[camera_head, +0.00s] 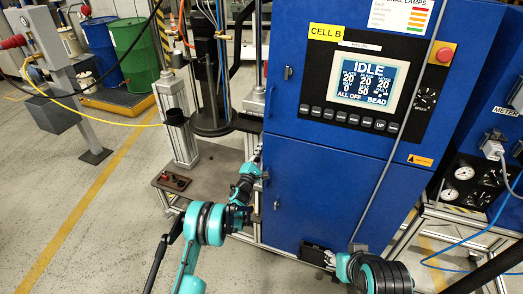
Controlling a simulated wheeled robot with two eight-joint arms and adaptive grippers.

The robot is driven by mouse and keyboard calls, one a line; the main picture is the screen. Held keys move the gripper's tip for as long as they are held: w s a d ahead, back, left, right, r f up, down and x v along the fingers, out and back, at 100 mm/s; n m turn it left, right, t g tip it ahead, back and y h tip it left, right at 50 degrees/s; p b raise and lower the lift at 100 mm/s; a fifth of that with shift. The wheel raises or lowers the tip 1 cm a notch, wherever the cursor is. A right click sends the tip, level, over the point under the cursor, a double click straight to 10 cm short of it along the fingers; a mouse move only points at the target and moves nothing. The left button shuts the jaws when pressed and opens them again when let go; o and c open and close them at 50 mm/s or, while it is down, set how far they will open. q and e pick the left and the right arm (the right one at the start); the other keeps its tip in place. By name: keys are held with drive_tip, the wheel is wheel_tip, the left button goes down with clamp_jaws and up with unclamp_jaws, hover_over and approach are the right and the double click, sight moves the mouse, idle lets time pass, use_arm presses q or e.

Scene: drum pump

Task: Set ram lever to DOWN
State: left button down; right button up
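The drum pump (210,80) stands left of the blue cabinet, with a black post and round plate between silver columns. A small dark control box (171,181) with red parts sits on the front left of its base plate. I cannot make out which part is the ram lever or its position. My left gripper (257,160) is at the cabinet's left edge, right of the control box and apart from it. Its fingers are too small and dark to read. My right gripper (314,255) is low in front of the cabinet; its fingers are unclear too.
The blue cabinet (315,175) carries a screen (368,83) reading IDLE and a red button (445,55). A gauge panel (470,180) stands at the right. A grey post (55,60) and drums (135,50) are at the left. The left floor is mostly clear.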

use_arm(q)
drive_tip(key=c, duration=1.6)
unclamp_jaws()
drive_tip(key=shift+d, duration=0.1)
drive_tip(key=shift+c, duration=0.2)
drive_tip(key=v, duration=1.2)
